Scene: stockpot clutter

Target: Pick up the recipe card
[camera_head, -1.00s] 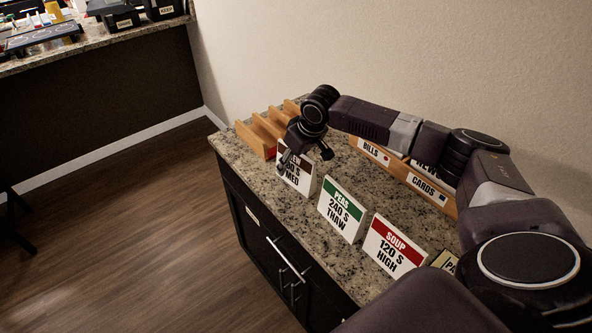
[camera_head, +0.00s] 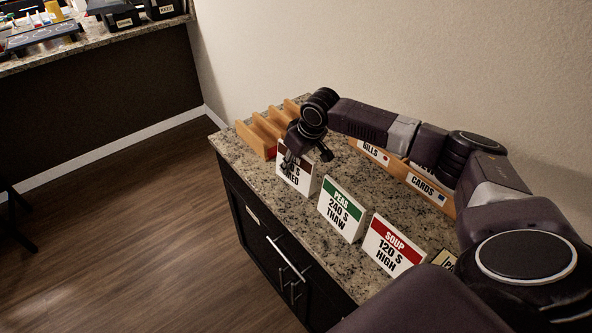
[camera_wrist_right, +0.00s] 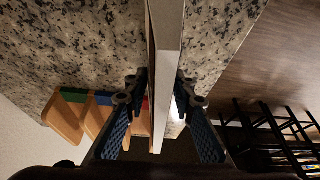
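The white card with a dark brown top band (camera_head: 298,179), reading "MED" at its bottom, stands upright on the granite counter; part of its print is hidden by my finger. My right gripper (camera_head: 306,157) is over its top edge, one finger in front and one behind. In the right wrist view the card (camera_wrist_right: 166,60) runs edge-on between the fingertips of my right gripper (camera_wrist_right: 162,88), which close in on both faces and appear to touch them. Similar cards stand in the same row: a green-topped PEAS card (camera_head: 342,209) and a red-topped SOUP card (camera_head: 393,246). My left gripper is not seen.
A slotted wooden rack (camera_head: 262,133) stands behind the brown-topped card. A wooden sorter with BILLS and CARDS labels (camera_head: 424,188) stands along the wall, under my right arm. A partly hidden card (camera_head: 444,259) is beyond SOUP. The counter's front edge is close to the cards.

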